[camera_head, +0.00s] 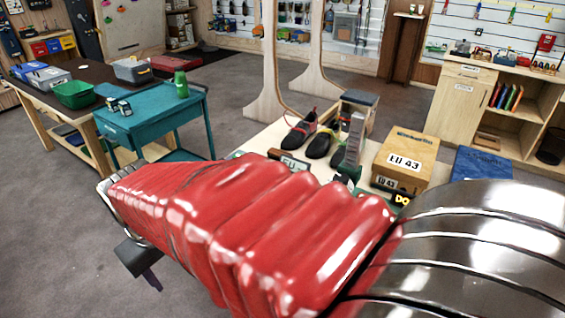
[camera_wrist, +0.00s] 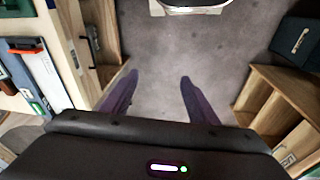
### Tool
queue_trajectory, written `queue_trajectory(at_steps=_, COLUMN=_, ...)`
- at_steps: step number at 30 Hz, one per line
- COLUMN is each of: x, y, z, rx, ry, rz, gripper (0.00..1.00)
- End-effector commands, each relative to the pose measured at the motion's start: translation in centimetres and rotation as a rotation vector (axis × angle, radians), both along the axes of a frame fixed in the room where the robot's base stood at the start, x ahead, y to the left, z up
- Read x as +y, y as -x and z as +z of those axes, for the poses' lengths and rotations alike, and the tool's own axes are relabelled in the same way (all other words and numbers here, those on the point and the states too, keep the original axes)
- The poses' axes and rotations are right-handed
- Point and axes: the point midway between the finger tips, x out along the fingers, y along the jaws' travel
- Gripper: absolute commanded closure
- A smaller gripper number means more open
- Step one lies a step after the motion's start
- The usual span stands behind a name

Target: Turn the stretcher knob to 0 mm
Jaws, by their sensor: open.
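My gripper (camera_wrist: 158,77) is open and empty in the wrist view, its two purple fingers apart above bare grey floor. In the head view my red-sleeved arm crosses the front, and one purple finger shows at the lower left. A grey upright device (camera_head: 353,140), possibly the stretcher, stands on the light table behind my arm. A dark shoe with red trim (camera_head: 300,134) and a black shoe (camera_head: 320,143) are beside it. I cannot make out the knob or its reading; my arm hides the near part of the table. My gripper is well away from the device.
A box marked EU 43 (camera_head: 405,160) and a blue box (camera_head: 481,165) are right of the device. A teal cart (camera_head: 150,118) and a long workbench (camera_head: 50,98) stand at the left. Shelving (camera_head: 500,105) stands at the right. The floor at the left front is clear.

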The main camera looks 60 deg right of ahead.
Motion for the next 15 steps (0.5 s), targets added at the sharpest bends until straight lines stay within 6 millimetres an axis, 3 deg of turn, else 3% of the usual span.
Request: queue_trajectory(at_steps=15, x=-9.9, y=-0.6, z=-4.4, rx=0.317, ry=0.065, rz=-0.019, gripper=0.46)
